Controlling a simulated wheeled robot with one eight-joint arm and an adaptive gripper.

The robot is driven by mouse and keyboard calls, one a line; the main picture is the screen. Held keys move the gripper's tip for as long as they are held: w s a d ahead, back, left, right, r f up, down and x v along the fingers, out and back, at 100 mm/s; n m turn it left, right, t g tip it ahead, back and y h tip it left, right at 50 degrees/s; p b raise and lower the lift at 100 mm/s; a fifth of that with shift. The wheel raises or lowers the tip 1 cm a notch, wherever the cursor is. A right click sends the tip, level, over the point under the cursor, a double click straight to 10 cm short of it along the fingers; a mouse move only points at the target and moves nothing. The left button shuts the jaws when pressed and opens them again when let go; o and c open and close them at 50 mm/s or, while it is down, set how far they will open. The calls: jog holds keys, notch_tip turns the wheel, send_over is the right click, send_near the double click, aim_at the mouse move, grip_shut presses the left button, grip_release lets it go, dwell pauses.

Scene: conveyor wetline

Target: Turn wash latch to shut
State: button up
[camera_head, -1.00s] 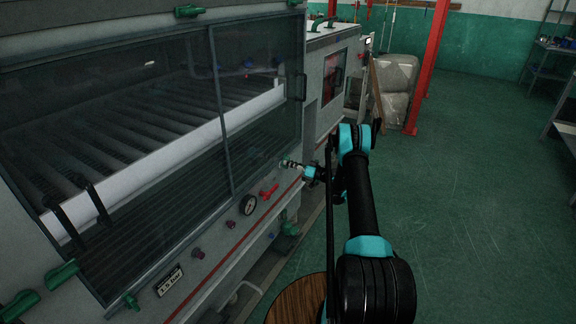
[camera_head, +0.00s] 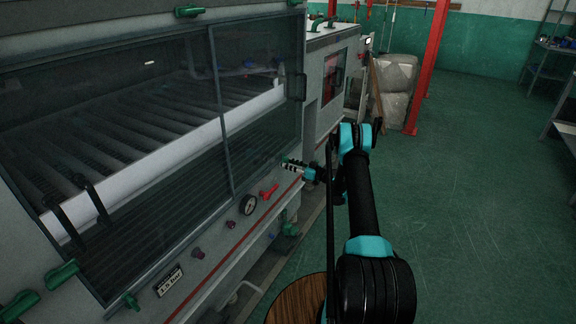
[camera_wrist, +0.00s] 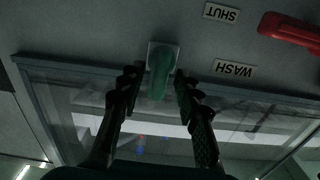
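The wash latch (camera_wrist: 160,70) is a green rounded handle on a pale square plate. In the wrist view it points down the picture, between the two dark fingers of my gripper (camera_wrist: 158,80). The fingers are apart, one on each side of the latch; whether either touches it I cannot tell. The labels SHUT (camera_wrist: 221,13) and WASH (camera_wrist: 234,69) appear upside down to its right. In the head view my gripper (camera_head: 290,165) is at the machine's front panel, below the window's right end, and largely covers the latch.
The glass window (camera_head: 150,130) of the washing machine lies above the panel. Open green floor (camera_head: 470,210) lies to the right.

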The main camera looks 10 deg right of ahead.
jog(key=v, duration=0.6)
jog(key=shift+s+d, duration=0.2)
jog(key=shift+r, duration=0.1)
jog(key=s+a+r+m+g+h, duration=0.1)
jog(key=s+a+r+h, duration=0.15)
jog(key=r, duration=0.25)
jog(key=s+a+r+m+g+h, duration=0.1)
jog(key=s+a+r+g, duration=0.15)
jog(key=r, duration=0.35)
jog(key=s+a+r+m+g+h, duration=0.1)
jog(key=s+r+h, duration=0.15)
jog(key=s, duration=0.35)
jog(key=s+a+r+m+h, duration=0.1)
jog(key=s+r+m, duration=0.1)
jog(key=s+r, duration=0.35)
jog(key=s+d+f+m+g+h, duration=0.1)
jog(key=s+d+m+h, duration=0.1)
jog(key=s, duration=1.5)
jog(key=s+d+f+m+g+h, duration=0.1)
jog(key=s+d+m+h, duration=0.2)
jog(key=s, duration=1.5)
jog(key=d+h, duration=0.2)
jog(key=d, duration=0.1)
jog(key=shift+s+h, duration=0.3)
jog(key=shift+s, duration=0.05)
